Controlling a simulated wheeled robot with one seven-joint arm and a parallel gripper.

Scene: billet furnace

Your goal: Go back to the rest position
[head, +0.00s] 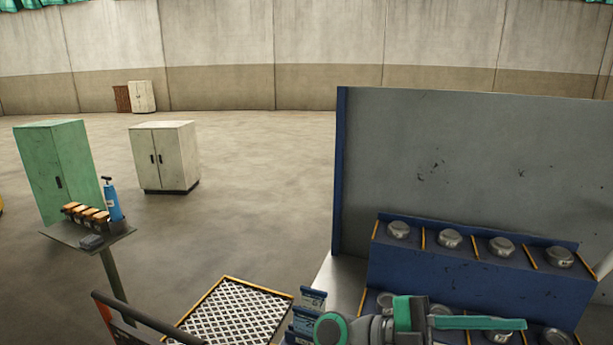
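My arm shows at the bottom, right of centre. Its grey and teal end, my gripper (462,321), is in front of the lower row of a blue rack (455,270). The fingers are seen at a steep angle, so I cannot tell whether they are open or shut, and no held object can be made out. Silver round billets (450,238) sit in the rack's upper row, parted by yellow dividers. More billets show in the lower row, partly hidden by my gripper.
A tall grey panel (465,165) with a blue edge stands behind the rack. A yellow-edged grating (235,312) lies left of the rack. A small stand (88,238) holds orange-topped items and a blue bottle (112,203). Green (58,172) and white (165,157) cabinets stand beyond; open floor lies between.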

